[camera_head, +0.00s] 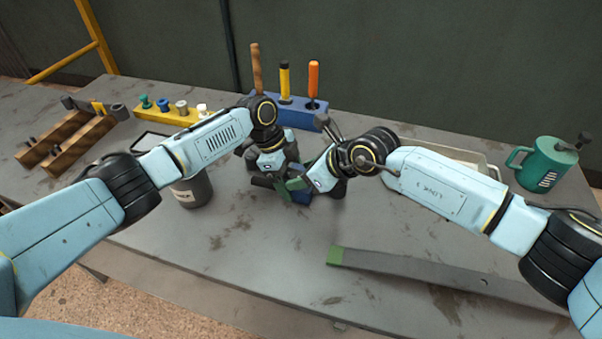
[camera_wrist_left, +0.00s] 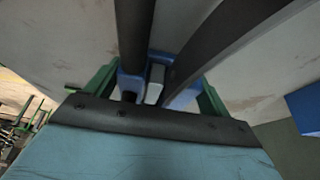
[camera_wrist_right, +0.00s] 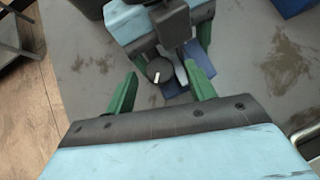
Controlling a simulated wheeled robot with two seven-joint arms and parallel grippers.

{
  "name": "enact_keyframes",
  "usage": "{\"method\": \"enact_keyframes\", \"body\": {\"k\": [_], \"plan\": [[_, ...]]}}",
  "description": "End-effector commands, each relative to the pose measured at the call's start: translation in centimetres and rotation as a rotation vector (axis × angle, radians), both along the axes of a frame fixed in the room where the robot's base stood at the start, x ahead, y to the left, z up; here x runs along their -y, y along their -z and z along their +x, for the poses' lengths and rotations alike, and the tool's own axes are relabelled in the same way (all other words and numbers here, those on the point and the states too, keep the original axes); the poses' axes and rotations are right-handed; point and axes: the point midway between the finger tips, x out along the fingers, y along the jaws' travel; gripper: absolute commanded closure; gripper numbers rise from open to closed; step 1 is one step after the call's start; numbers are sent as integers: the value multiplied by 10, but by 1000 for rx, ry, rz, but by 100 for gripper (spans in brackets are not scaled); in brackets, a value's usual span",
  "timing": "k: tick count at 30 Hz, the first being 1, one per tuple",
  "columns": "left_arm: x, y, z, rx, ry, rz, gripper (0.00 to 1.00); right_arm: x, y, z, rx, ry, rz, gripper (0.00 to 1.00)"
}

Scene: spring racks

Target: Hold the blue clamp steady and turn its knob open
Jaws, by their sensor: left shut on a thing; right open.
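The blue clamp (camera_head: 302,197) is at the middle of the table, mostly hidden by both grippers in the head view. My left gripper (camera_head: 272,182) is shut on the clamp. In the left wrist view, blue clamp parts (camera_wrist_left: 130,82) sit between its green fingers. In the right wrist view the round dark knob (camera_wrist_right: 159,70), with a white mark, faces my right gripper (camera_wrist_right: 161,88). That gripper is open, its green fingers on either side of the knob, with space visible on the left. Blue clamp surface (camera_wrist_right: 178,87) shows beside the knob.
A blue rack (camera_head: 290,113) with upright tools stands behind the grippers. A dark cup (camera_head: 190,191) is left of them. A yellow rack (camera_head: 165,115), wooden rack (camera_head: 75,138), green can (camera_head: 543,165) and tray (camera_head: 470,155) stand around. A long grey bar (camera_head: 430,270) lies in front right.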

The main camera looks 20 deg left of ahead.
Motion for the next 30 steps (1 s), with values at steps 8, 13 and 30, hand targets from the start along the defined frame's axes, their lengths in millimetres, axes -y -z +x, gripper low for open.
{"method": "enact_keyframes", "body": {"k": [8,13,30], "plan": [[0,-2,1,2,-2,-1,58,-10,10,3,0,0,0,45],[0,-2,1,2,-2,-1,58,-10,10,3,0,0,0,45],[0,-2,1,3,-1,-1,58,-9,10,3,0,-8,-2,89]]}}
